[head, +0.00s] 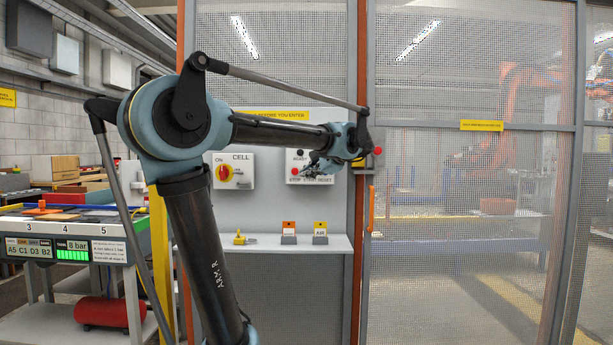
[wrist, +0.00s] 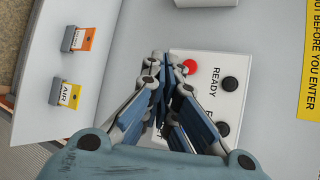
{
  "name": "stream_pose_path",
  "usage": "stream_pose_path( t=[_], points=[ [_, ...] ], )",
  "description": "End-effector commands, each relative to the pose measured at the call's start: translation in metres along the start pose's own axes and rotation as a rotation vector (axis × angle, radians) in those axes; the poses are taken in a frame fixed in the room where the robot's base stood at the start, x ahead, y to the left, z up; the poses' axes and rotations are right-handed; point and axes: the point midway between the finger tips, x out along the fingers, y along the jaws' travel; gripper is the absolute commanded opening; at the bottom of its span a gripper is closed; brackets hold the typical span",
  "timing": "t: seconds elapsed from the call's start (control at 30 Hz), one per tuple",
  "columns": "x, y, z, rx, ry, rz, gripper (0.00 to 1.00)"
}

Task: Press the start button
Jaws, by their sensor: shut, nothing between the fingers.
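The white button panel (head: 291,160) is on the grey wall, with the words READY, STOP, START and RESET. It also shows in the wrist view (wrist: 205,58). A red button (wrist: 190,67) is visible just beyond my fingertips, at the STOP end. My gripper (head: 309,172) is shut and empty, in front of the panel. In the wrist view my gripper (wrist: 165,80) covers the middle and lower part of the button row. The start button is hidden behind the fingers there. I cannot tell whether the fingertips touch the panel.
Left of the panel is a CELL box with a red rotary switch (head: 224,173). Below is a shelf (head: 262,243) with two tagged holders and a yellow item. A mesh door (head: 450,220) stands at the right. A workbench (head: 130,245) stands at the left.

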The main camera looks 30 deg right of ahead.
Motion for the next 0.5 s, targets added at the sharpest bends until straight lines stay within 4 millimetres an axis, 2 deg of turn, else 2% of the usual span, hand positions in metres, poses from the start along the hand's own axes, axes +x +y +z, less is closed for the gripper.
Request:
stream_pose_path(
  t=[0.17, 0.5],
  points=[
    [0.006, -0.004, -0.004, -0.001, -0.001, 0.001, 0.00],
    [0.033, -0.024, -0.024, -0.001, -0.001, 0.001, 0.00]
  ],
)
